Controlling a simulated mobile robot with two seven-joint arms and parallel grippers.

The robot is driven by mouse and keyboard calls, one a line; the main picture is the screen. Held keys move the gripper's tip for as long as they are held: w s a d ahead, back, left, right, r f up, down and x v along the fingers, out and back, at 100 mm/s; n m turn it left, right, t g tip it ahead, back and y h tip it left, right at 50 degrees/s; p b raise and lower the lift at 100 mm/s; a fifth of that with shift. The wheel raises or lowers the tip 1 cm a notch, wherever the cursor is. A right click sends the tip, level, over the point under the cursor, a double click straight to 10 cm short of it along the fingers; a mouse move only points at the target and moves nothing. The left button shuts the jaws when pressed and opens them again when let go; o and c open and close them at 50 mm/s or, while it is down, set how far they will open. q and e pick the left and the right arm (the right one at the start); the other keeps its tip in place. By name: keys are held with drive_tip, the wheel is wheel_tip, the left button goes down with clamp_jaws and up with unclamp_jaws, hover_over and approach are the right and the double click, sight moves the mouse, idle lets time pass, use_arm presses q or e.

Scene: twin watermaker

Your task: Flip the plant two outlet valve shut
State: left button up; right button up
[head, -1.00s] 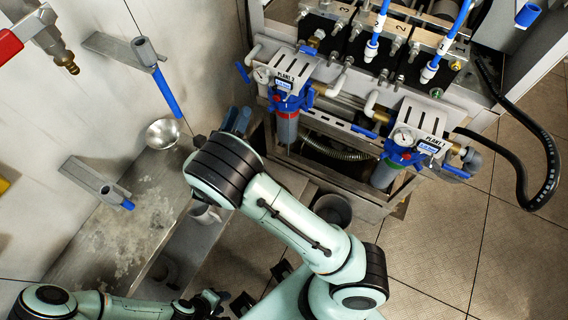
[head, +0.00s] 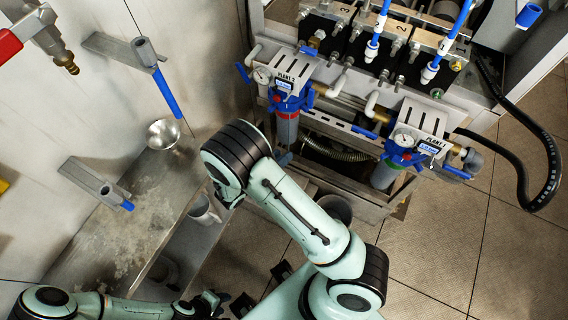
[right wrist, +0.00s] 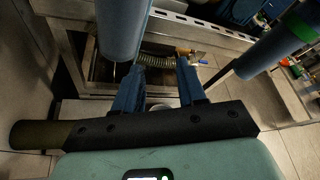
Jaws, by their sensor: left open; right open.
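The Plant 2 unit (head: 288,75) stands at the upper centre of the head view, with a gauge and a filter housing below. My left gripper (head: 222,302) is open at the bottom, far from the unit.
The Plant 1 unit (head: 408,145) with blue levers stands to the right. A metal bowl (head: 163,134) and a cup (head: 205,210) are by the steel bench (head: 110,235) on the left. A black hose (head: 535,190) hangs at right. The tiled floor (head: 440,250) is clear at lower right.

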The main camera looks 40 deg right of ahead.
drive_tip(key=shift+s+d+f+m+g+y, duration=0.1)
drive_tip(key=shift+s+f+m+g+y, duration=0.4)
drive_tip(key=shift+s+f, duration=0.6)
